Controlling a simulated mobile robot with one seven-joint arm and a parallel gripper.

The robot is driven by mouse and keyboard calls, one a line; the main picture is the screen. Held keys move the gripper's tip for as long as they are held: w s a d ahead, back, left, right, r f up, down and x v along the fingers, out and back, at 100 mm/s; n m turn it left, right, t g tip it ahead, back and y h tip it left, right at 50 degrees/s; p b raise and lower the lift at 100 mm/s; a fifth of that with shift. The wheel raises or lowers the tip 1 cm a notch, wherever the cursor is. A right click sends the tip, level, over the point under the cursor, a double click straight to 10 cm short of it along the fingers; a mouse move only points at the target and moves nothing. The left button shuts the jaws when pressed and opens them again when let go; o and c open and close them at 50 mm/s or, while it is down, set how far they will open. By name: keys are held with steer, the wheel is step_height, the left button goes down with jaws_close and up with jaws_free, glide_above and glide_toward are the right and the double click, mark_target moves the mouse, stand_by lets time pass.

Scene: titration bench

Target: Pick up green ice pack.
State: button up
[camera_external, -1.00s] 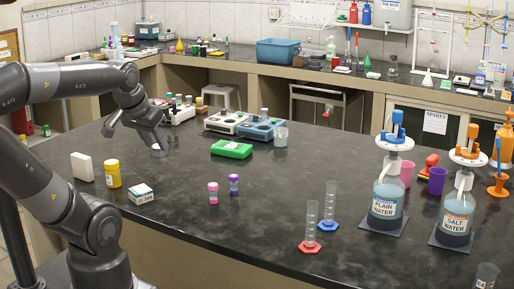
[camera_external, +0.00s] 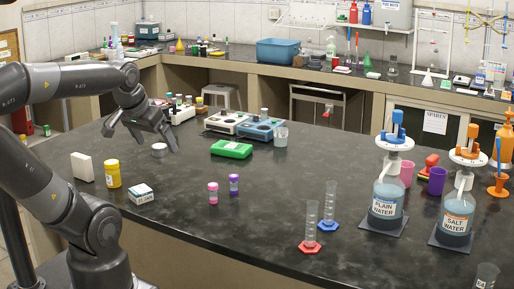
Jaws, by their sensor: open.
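The green ice pack (camera_external: 231,149) lies flat on the dark bench, left of the middle of the view. It is a bright green slab with a pale mark on top. My gripper (camera_external: 142,147) is open and empty above the bench, to the left of the ice pack and apart from it. Its two fingers are spread and point downward.
Blue equipment (camera_external: 259,130) and a clear beaker (camera_external: 281,137) stand behind and right of the pack. The bench in front of the pack is mostly clear.

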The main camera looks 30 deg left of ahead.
steer(key=shift+o, duration=0.7)
steer(key=shift+w+r, duration=0.1)
